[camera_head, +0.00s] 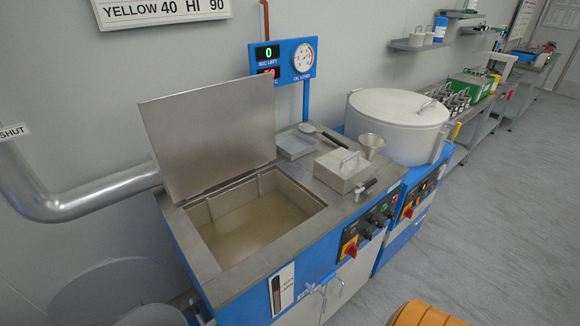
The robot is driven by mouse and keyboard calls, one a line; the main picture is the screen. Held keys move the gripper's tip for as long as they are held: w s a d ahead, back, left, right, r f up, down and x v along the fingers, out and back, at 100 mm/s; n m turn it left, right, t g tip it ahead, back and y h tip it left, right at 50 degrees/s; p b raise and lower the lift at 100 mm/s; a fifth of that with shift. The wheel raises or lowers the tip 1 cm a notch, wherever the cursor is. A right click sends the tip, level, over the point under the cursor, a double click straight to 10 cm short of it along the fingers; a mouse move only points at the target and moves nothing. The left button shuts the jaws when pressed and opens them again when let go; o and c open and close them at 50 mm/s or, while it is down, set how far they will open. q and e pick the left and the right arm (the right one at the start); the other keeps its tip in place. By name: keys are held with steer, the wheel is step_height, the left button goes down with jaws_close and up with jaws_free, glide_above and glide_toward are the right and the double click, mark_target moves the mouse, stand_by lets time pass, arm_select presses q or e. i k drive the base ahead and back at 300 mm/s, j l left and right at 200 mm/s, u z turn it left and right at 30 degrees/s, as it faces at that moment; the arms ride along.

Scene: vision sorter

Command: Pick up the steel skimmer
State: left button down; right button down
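The steel skimmer (308,127) lies on the steel top of the blue machine, behind the open tank. Its round head is at the left, by a shallow tray, and its dark handle points right and toward the front. Neither of my grippers is in view.
The open tank (205,229) holds murky liquid, and its lid (210,135) stands raised behind it. A shallow tray (296,146), a lidded steel box (338,172) and a funnel (371,142) crowd the skimmer. A white round lid (397,107) covers the neighbouring machine. Floor at right is clear.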

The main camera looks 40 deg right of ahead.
mark_target(306, 128)
steer(key=z, duration=1.65)
steer(key=i+l+u, duration=0.3)
steer(key=l, duration=0.3)
steer(key=l+u, duration=0.35)
steer(key=l, duration=0.25)
steer(key=l+u, duration=0.3)
steer(key=l, duration=0.4)
